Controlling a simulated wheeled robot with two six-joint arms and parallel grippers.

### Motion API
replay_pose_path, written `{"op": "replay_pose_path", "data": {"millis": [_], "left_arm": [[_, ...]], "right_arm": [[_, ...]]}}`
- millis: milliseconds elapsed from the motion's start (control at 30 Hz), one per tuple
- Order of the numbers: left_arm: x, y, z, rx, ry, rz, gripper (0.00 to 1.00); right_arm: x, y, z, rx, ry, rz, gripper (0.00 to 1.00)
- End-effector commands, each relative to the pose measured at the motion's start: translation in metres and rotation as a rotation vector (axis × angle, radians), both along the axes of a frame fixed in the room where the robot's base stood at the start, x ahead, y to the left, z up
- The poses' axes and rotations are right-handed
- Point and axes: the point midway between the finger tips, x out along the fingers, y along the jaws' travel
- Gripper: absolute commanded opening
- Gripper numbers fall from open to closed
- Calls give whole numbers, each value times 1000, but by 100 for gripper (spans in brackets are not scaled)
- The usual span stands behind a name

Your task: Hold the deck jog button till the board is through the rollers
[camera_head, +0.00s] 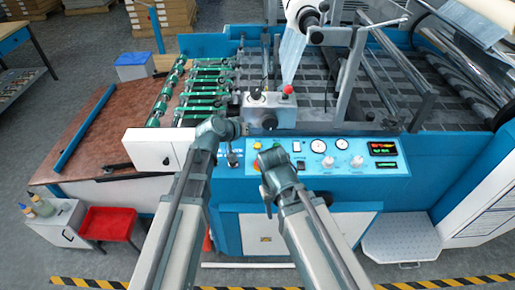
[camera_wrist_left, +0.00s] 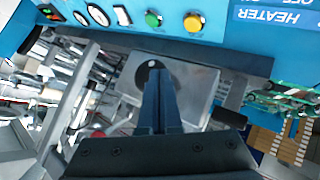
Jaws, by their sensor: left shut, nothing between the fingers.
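A grey metal box (camera_head: 280,108) stands behind the blue control panel, with a red mushroom button (camera_head: 288,89) on top and a dark round button (camera_head: 269,122) on its near side. My left gripper (camera_head: 243,128) is just left of this box. In the left wrist view its shut, empty fingers (camera_wrist_left: 156,75) point at the dark round button (camera_wrist_left: 153,64) and overlap it; I cannot tell whether they touch. A brown board-like surface (camera_head: 110,130) lies left of the green rollers (camera_head: 205,92).
The blue panel (camera_head: 330,178) carries dials, coloured buttons and lit red and green displays. A white box (camera_head: 152,150) stands left of my left arm. A red stool (camera_head: 108,224) and a small cabinet with bottles (camera_head: 60,225) stand front left. A grey step (camera_head: 400,238) stands front right.

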Motion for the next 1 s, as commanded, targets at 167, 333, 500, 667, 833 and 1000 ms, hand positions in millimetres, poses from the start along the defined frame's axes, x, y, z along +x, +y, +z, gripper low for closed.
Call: {"op": "replay_pose_path", "data": {"millis": [167, 333, 500, 667, 833, 1000], "left_arm": [[6, 0, -30, 0, 0, 0, 0], [11, 0, -53, 0, 0, 0, 0], [14, 0, -65, 0, 0, 0, 0], [15, 0, -66, 0, 0, 0, 0], [15, 0, -66, 0, 0, 0, 0], [15, 0, -66, 0, 0, 0, 0]], "right_arm": [[0, 0, -30, 0, 0, -1, 50], [0, 0, -53, 0, 0, -1, 50], [0, 0, -65, 0, 0, 0, 50], [0, 0, -66, 0, 0, 0, 50], [0, 0, -66, 0, 0, 0, 50], [0, 0, -66, 0, 0, 0, 50]]}}
